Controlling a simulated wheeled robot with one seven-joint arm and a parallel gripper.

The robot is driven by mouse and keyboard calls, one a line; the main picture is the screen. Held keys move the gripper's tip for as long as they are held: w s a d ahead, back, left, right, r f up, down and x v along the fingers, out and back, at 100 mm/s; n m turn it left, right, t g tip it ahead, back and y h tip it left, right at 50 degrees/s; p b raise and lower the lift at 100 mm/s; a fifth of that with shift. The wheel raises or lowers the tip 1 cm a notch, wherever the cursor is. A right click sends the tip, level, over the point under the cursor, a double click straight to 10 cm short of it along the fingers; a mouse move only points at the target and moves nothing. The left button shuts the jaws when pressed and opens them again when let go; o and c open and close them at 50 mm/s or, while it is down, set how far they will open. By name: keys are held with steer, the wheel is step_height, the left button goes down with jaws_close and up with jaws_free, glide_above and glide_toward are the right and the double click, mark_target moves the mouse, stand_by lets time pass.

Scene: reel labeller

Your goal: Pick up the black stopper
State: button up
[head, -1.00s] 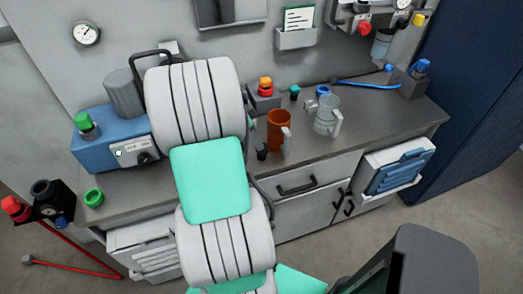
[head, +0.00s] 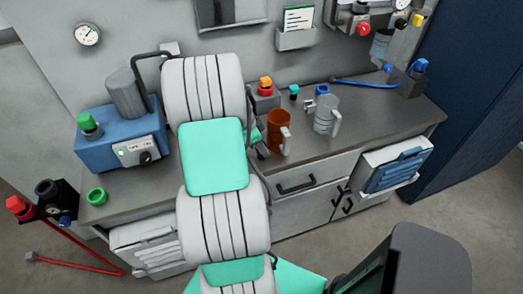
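I cannot make out a black stopper for sure. A small dark shape (head: 262,151) shows between my arm and the brown mug (head: 279,132), low on the left side of the mug. I cannot tell whether it is the stopper or part of my gripper. My white and teal arm reaches over the counter and hides much of its left middle part. My gripper's fingers cannot be made out behind the arm, so its opening and any hold are hidden.
On the grey counter (head: 372,122), a clear jug (head: 326,115) stands right of the brown mug. A red and orange button box (head: 265,95) and a small teal-capped piece (head: 293,92) are behind. A blue machine (head: 118,143) and a green ring (head: 97,196) are at left.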

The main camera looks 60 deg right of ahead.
jaws_close()
steer(key=shift+r, duration=0.15)
steer(key=shift+d+r+b, duration=0.1)
steer(key=shift+r+b, duration=0.15)
steer(key=shift+b, duration=0.05)
steer(key=w+a+r+b, duration=0.3)
steer(key=w+a+r, duration=0.6)
steer(key=a+r, duration=0.2)
steer(key=shift+r, duration=0.65)
